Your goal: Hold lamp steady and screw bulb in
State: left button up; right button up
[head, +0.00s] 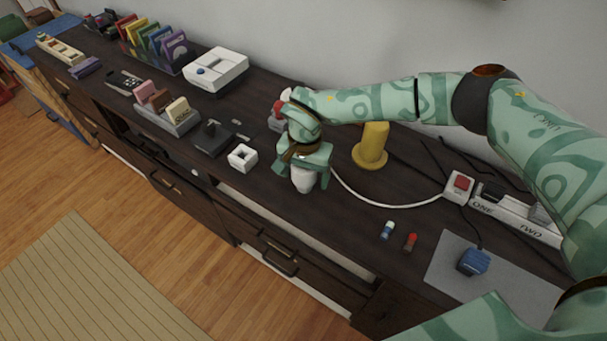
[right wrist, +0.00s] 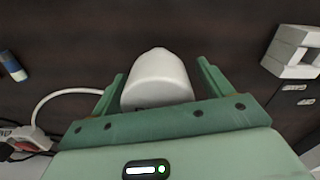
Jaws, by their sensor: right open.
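My right gripper (head: 307,182) is open above the dark cabinet top, its fingers pointing down. A rounded white piece (head: 302,180) sits between the fingers; I cannot tell whether it is the lamp or the bulb. In the right wrist view the white piece (right wrist: 157,82) stands between the two spread fingers (right wrist: 160,85), with a gap on the right side. A white cord (head: 385,202) leads from beside it to a switch box with a red button (head: 461,183). The gripper's body hides part of the piece. My left gripper is not in view.
A yellow flanged cylinder (head: 372,143) stands right of the gripper. A white square block with a hole (head: 242,157) is on its left. A blue-and-white piece (head: 388,230) and a red-topped piece (head: 410,241) lie towards the front edge. A grey mat (head: 445,268) holds a blue item (head: 473,262).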

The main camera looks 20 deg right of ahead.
dwell(0.3)
jog(key=c, duration=1.1)
jog(key=shift+r, duration=0.25)
notch_tip(320, 180, up, 4)
jog(key=shift+s+d+f+p, duration=0.15)
jog(key=shift+f+p, duration=0.1)
jog(key=shift+p, duration=0.55)
pick_arm(q)
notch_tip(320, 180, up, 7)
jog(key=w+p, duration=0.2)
jog(key=p, duration=0.3)
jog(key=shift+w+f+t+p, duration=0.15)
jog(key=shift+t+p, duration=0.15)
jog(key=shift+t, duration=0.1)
pick_arm(e)
jog(key=s+d+r, duration=0.1)
jog(key=s+r, duration=0.2)
jog(key=s, duration=0.1)
jog(key=s+d+r, duration=0.1)
jog(key=s+r, duration=0.2)
jog(key=s, duration=0.2)
jog(key=s+d+r, duration=0.1)
jog(key=s+r, duration=0.2)
jog(key=s, duration=0.1)
jog(key=shift+s, duration=0.2)
